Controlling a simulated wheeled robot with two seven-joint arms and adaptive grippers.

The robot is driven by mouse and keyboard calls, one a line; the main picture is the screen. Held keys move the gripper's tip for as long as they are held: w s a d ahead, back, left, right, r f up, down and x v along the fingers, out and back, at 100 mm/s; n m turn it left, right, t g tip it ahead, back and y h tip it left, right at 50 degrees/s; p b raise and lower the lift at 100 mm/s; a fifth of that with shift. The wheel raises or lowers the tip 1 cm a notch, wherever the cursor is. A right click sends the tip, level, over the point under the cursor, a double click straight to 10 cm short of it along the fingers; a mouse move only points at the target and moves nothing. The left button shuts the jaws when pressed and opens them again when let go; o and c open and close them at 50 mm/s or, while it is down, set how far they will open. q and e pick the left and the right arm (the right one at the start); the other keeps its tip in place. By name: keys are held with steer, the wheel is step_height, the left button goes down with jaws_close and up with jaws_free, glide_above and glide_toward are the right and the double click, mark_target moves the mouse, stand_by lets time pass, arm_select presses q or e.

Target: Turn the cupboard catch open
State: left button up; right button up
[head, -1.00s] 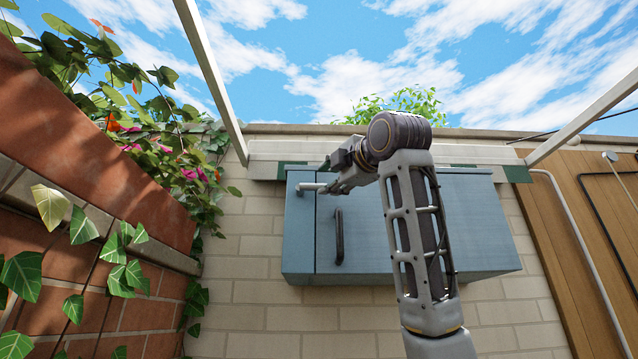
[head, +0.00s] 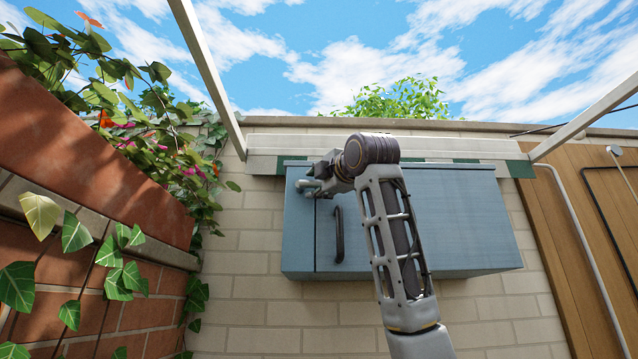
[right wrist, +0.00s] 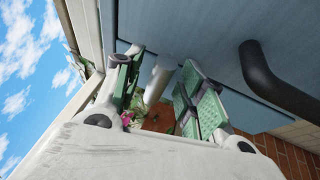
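The blue-grey cupboard (head: 455,225) hangs on the brick wall, its door closed. Its catch is a pale post (right wrist: 157,82) near the upper left of the door front. In the head view my right gripper (head: 311,186) is at the catch and mostly covers it. In the right wrist view the green-padded fingers (right wrist: 160,95) are spread, with the pale post between them and gaps visible beside it. The catch's exact angle is hard to tell. My left gripper is not in view.
A dark vertical handle (head: 339,235) stands out from the door, below and right of the catch. A brick planter (head: 85,150) with leafy plants fills the left side. Slanting pale beams (head: 208,75) frame the cupboard. A wooden panel (head: 580,220) stands at the right.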

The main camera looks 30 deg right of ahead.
jaws_close()
steer(key=shift+f, duration=0.15)
stand_by(0.4)
